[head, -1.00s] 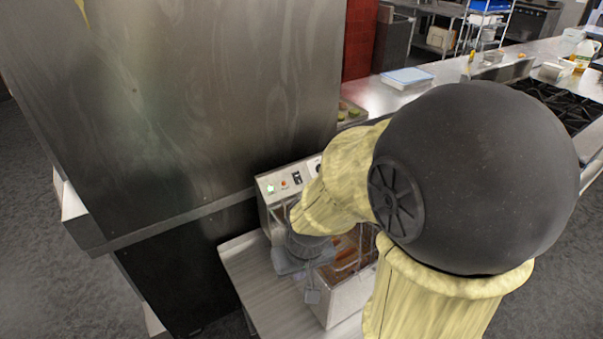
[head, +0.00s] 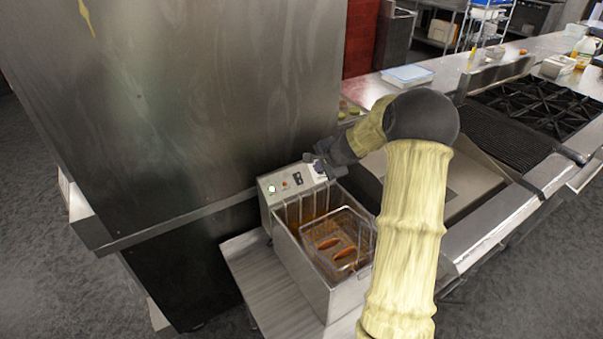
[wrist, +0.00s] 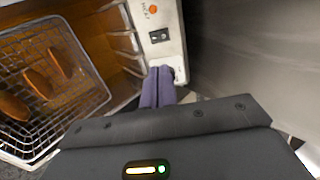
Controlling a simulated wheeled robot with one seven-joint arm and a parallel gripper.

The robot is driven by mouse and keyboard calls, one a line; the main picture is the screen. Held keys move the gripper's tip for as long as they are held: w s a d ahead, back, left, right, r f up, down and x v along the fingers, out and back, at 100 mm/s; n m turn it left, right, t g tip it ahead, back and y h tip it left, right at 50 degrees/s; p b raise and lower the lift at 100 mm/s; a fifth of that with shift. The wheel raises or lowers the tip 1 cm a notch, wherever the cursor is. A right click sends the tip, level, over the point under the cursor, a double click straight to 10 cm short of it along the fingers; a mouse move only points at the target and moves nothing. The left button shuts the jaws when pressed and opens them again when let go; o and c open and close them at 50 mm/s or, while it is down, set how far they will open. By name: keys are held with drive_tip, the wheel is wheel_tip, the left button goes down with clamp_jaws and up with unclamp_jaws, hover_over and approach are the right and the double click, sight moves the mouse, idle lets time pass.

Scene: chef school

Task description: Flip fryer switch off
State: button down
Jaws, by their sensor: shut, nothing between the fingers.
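The fryer (head: 312,285) stands on a counter with its control panel (head: 270,204) at the back. The panel carries a black switch (head: 298,179), which also shows in the wrist view (wrist: 159,35). I cannot tell which way the switch is set. My gripper (wrist: 161,71) is shut and empty. Its fingertips are over the pale end of the panel, just short of the switch in the wrist view. I cannot tell whether they touch the panel.
A wire basket (head: 376,240) with brown pieces of food sits in the fryer, close beside my gripper. A tall steel cabinet (head: 180,110) rises to the left. A stove (head: 540,110) and a long counter lie to the right.

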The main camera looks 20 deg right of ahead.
drive_tip(key=shift+s+a, duration=0.1)
drive_tip(key=shift+s, duration=0.05)
drive_tip(key=p, duration=0.6)
approach(298, 176)
drive_tip(key=x, duration=0.6)
drive_tip(key=shift+f, duration=0.2)
drive_tip(key=shift+w, duration=0.25)
